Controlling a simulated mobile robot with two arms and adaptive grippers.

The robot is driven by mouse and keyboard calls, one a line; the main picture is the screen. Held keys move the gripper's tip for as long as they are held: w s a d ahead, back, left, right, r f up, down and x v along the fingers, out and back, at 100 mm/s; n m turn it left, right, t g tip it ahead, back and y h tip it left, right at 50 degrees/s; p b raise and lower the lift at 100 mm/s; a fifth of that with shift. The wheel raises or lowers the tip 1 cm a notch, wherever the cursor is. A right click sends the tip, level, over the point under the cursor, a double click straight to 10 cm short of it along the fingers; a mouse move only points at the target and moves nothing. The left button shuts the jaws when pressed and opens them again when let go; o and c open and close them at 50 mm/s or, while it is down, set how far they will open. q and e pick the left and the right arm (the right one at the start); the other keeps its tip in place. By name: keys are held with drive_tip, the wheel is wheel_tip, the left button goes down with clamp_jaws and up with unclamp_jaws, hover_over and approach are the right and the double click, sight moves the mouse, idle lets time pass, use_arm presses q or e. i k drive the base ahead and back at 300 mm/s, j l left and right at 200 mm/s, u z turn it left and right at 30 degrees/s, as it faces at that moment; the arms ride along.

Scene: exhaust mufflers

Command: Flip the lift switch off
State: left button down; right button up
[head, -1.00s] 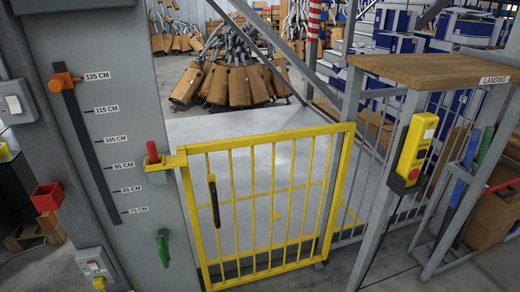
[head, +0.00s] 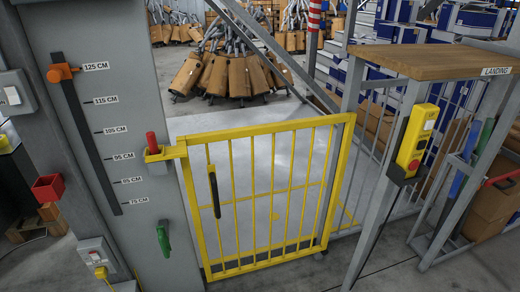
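No label reading "lift switch" is legible. A white wall switch on a grey box (head: 10,95) is cut by the left edge; its on or off position is too small to tell. A grey and white socket box (head: 95,250) with a yellow plug (head: 101,271) is low on the left, beside the grey column. A yellow control box with a red button (head: 416,140) hangs on the landing post at the right. Neither of my grippers is in view.
A yellow barred gate (head: 265,200) stands closed across the middle. A grey column (head: 125,130) carries a height scale, a red-handled latch (head: 152,143) and a green handle (head: 163,238). A wooden-topped landing stand (head: 435,62) is right. Mufflers and cartons lie behind.

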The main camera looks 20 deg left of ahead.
sight(95, 256)
drive_tip(key=u, duration=1.9)
